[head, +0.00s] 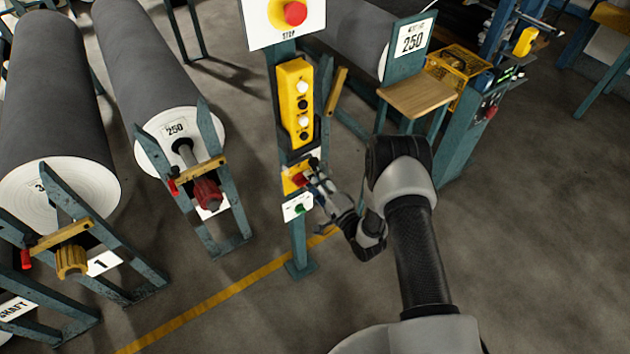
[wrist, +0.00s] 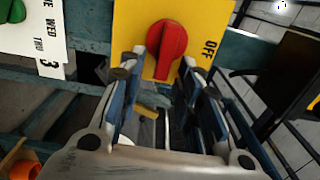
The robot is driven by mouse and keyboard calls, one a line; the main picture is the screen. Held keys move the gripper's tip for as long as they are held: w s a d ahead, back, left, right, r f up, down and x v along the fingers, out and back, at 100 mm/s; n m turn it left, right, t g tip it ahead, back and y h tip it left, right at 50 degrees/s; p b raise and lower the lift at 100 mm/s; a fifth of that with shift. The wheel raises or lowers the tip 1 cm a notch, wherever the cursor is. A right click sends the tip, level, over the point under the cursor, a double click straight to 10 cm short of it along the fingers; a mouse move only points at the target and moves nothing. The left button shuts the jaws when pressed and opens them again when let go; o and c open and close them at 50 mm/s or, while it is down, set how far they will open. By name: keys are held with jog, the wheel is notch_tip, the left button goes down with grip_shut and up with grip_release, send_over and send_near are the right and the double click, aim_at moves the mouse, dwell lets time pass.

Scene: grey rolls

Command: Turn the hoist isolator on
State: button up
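The hoist isolator is a red rotary knob (wrist: 167,50) on a yellow plate (wrist: 205,18) marked OFF, on a teal post. In the wrist view its bar stands nearly upright and the lettering runs sideways. The isolator plate also shows small in the head view (head: 296,176), partly behind my gripper. My gripper (wrist: 163,68) is open, its two fingertips on either side of the knob's lower end. Whether they touch it I cannot tell. In the head view my gripper (head: 316,181) reaches the post from the right.
Above the isolator are a yellow push-button pendant (head: 295,104) and a red stop button (head: 295,13). Below it is a white plate with a green knob (head: 299,209). Large grey rolls (head: 160,60) on stands fill the left. A wooden-topped stand (head: 417,97) is at right. Floor at right is clear.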

jog(key=v, duration=1.2)
dwell(0.4)
